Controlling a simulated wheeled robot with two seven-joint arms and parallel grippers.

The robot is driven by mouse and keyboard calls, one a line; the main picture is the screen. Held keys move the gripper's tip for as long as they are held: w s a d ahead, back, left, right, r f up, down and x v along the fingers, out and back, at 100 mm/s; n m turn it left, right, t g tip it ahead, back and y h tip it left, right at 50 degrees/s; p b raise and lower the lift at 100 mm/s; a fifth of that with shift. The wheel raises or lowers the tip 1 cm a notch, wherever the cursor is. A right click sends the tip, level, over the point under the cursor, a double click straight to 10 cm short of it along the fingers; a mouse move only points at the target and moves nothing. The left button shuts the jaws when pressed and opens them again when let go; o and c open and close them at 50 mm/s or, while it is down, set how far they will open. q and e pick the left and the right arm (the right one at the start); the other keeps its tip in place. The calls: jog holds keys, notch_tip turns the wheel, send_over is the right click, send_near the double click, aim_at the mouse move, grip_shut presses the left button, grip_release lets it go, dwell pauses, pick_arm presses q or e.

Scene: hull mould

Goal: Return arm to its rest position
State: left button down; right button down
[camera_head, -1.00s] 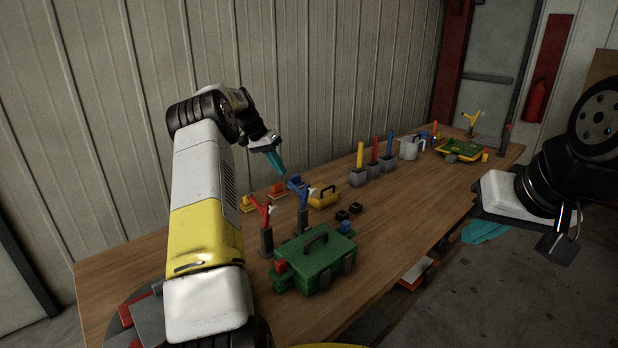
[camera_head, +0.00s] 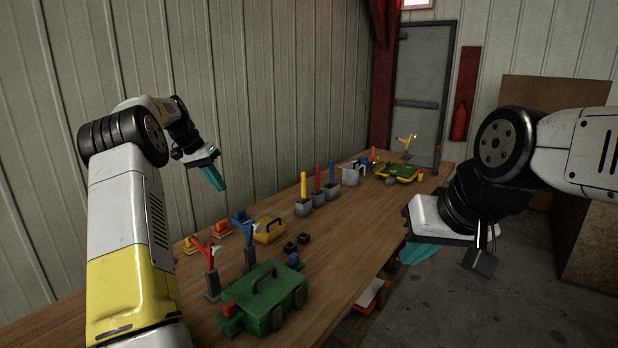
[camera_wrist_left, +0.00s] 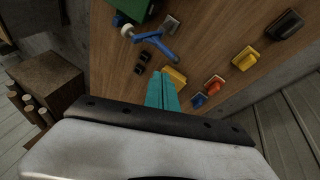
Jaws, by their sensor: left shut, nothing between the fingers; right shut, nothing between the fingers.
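My left gripper (camera_head: 213,178) hangs in the air above the far left part of the table, near the corrugated wall. Its teal fingers are shut with nothing between them. In the left wrist view the teal fingers (camera_wrist_left: 162,92) are together over the table top, with a yellow block just beyond their tips. My right gripper (camera_head: 418,252) is at the right, beyond the table's front edge, mostly hidden behind its own wrist. Its teal fingers point down and to the left, and it holds nothing that I can see.
The wooden table (camera_head: 335,255) carries a green case (camera_head: 265,297), red (camera_head: 209,262) and blue (camera_head: 248,240) tools on stands, a yellow case (camera_head: 269,231), grey cups with coloured handles (camera_head: 318,190), a pitcher (camera_head: 350,175) and a green-yellow mould (camera_head: 397,173). Cardboard boxes (camera_head: 587,240) stand at right.

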pick_arm(q)
jog(key=s+d+r+n+t+y, duration=0.1)
jog(key=s+d+r, duration=0.5)
jog(key=s, duration=0.3)
jog(key=s+d+r+t+y, duration=0.1)
jog(key=s+d+r, duration=0.5)
jog(key=s+d, duration=0.15)
jog(key=s+d+f, duration=0.1)
jog(key=s+f, duration=0.1)
jog(key=s, duration=0.6)
jog(key=s+d+f+n+t, duration=0.1)
jog(key=s+d+f, duration=0.1)
jog(key=s, duration=0.5)
jog(key=s+d+f+t, duration=0.1)
jog(key=s+f, duration=0.1)
jog(key=s, duration=0.6)
jog(key=shift+s+d+f+n, duration=0.3)
jog(key=shift+s+d+n, duration=0.05)
jog(key=shift+n, duration=0.05)
